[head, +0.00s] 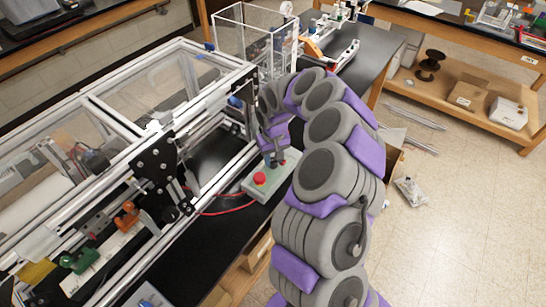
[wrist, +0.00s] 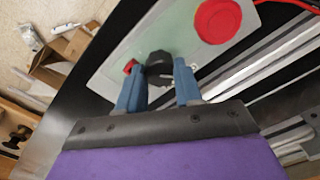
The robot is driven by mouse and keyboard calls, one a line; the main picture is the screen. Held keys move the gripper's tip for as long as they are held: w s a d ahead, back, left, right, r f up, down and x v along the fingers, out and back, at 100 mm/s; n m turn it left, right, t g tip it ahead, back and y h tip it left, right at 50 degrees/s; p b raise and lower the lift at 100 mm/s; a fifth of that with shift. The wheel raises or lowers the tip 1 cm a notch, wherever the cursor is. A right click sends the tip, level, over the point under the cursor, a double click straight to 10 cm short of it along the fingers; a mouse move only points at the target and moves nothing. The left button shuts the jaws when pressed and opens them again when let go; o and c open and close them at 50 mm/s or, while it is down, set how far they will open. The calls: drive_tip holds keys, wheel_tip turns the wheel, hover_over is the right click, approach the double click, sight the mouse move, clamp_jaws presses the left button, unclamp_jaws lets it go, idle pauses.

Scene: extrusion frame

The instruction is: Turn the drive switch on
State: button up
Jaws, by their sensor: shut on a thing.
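A pale grey-green control box (head: 252,189) lies on the black bench beside the extrusion frame. A large red button (head: 259,178) is on its near end; it also shows at the upper right of the wrist view (wrist: 218,20). In the wrist view, a black rotary knob (wrist: 158,66), likely the drive switch, stands on the box, with a small red part (wrist: 130,66) beside it. My gripper (head: 274,160) reaches down over the box. Its two blue fingers are on either side of the knob, shut on it. The knob's markings are not readable.
The aluminium extrusion frame (head: 190,120) with clear panels runs along the left of the bench. A red cable (head: 225,211) leaves the box toward the frame. A clear box (head: 250,35) stands behind. Open tiled floor (head: 450,230) is at the right.

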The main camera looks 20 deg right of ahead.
sight(273, 160)
drive_tip(key=m, duration=0.4)
drive_tip(key=shift+d+m, duration=0.1)
drive_tip(key=shift+m, duration=0.2)
drive_tip(key=m, duration=0.4)
drive_tip(key=shift+m, duration=0.3)
drive_tip(key=m+p, duration=0.1)
drive_tip(key=m, duration=0.3)
drive_tip(key=shift+m+p, duration=0.5)
drive_tip(key=shift+m, duration=1.6)
drive_tip(key=o, duration=1)
drive_tip(key=shift+o, duration=0.2)
wheel_tip(273, 160, up, 17)
drive_tip(key=p, duration=0.1)
drive_tip(key=shift+r, duration=0.15)
